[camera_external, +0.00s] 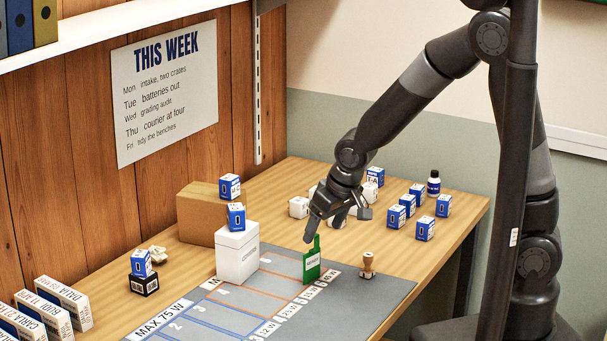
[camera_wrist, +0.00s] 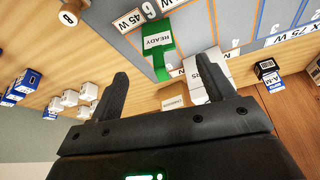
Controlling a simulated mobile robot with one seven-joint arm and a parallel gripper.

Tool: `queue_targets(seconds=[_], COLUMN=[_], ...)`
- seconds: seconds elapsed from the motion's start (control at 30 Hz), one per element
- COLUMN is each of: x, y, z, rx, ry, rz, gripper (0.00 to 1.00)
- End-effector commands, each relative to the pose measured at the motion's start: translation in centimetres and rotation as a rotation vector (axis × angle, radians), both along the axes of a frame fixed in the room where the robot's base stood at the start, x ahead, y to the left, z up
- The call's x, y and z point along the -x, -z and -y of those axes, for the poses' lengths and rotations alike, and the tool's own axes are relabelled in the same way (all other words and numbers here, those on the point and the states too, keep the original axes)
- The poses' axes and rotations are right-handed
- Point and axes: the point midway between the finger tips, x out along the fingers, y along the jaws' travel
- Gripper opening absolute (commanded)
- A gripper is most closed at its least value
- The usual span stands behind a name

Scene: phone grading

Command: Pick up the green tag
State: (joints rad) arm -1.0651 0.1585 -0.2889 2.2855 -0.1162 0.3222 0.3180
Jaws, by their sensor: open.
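The green tag (camera_external: 312,264) stands on the grey mat (camera_external: 225,309) near its far right end. It has a narrow neck at the top and a white label, which reads READY in the wrist view (camera_wrist: 158,41). My gripper (camera_external: 310,238) reaches down from the upper right, its tips close to the tag's neck. In the wrist view my gripper (camera_wrist: 165,70) is open, and the tag shows ahead between the two spread fingers. Whether a finger touches the tag I cannot tell.
A white box (camera_external: 237,257) with a blue-and-white cube on top stands left of the tag, before a cardboard box (camera_external: 200,215). A wooden stamp (camera_external: 367,265) stands close on the right.

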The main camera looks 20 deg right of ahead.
Motion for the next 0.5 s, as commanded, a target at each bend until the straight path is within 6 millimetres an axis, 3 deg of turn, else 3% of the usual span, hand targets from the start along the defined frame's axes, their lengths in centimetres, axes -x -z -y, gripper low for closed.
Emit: queue_targets(seconds=[0.2,0.5], x=[-0.9,-1.4], y=[2.4,4.1], z=[-0.4,-0.7], rx=[0.001,0.001], ry=[0.002,0.002], rz=[-0.002,-0.002], gripper=[0.75,0.75])
